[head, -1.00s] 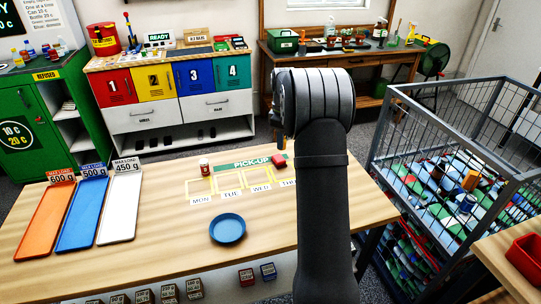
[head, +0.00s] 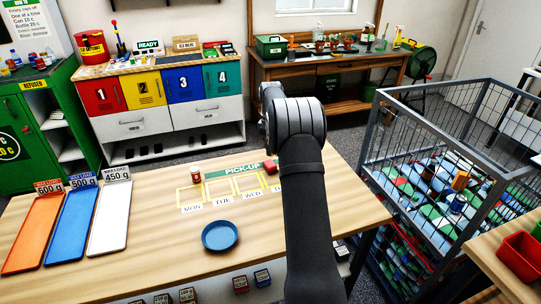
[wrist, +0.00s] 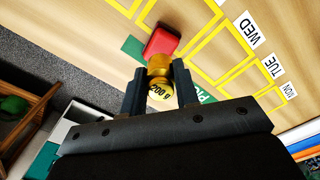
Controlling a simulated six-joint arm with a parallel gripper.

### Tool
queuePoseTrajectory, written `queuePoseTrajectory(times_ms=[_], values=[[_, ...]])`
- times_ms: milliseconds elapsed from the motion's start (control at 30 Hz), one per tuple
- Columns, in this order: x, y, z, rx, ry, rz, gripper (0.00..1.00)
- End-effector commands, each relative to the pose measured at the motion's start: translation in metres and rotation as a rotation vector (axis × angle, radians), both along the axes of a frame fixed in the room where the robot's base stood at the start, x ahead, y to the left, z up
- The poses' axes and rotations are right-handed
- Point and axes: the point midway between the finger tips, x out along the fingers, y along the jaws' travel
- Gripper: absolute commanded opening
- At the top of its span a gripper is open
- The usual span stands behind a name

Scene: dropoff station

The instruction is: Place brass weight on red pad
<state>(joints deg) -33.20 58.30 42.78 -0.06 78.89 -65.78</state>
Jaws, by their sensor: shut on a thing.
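The brass weight (wrist: 159,66), marked 200 g, shows in the wrist view between the two fingers of my gripper (wrist: 160,84), which is shut on it. The red pad (wrist: 164,37) lies just beyond the weight in that view, and the weight overlaps its near edge in the picture. I cannot tell whether the two touch. In the head view the red pad (head: 270,166) shows on the table at the right end of the green PICK-UP strip, left of my arm. My gripper and the weight are hidden behind my arm there.
The wooden table (head: 160,235) bears a blue dish (head: 220,251), a small red-and-white pot (head: 195,174) and yellow day frames. Orange (head: 35,232), blue (head: 72,225) and white (head: 110,218) trays lie at left. A wire cage (head: 440,125) stands right of the table.

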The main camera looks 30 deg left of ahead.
Motion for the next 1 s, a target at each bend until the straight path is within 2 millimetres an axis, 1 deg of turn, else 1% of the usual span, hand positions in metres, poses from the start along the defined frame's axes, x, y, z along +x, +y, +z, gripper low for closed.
queuePoseTrajectory(times_ms=[133, 300, 367, 733, 767, 800, 867, 1000], values=[[0.000, 0.002, -0.008, -0.001, 0.001, -0.001, 0.00], [0.000, 0.002, -0.033, -0.002, 0.002, -0.001, 0.00], [0.000, 0.002, -0.039, -0.001, 0.000, -0.001, 0.00], [0.000, 0.002, -0.044, -0.001, -0.001, -0.001, 0.00], [0.000, 0.002, -0.045, -0.001, 0.000, -0.001, 0.30], [0.000, 0.002, -0.045, -0.001, -0.001, -0.001, 0.38], [0.000, 0.002, -0.044, -0.001, -0.001, -0.001, 0.50], [0.000, 0.002, -0.044, -0.001, -0.001, -0.001, 0.50]])
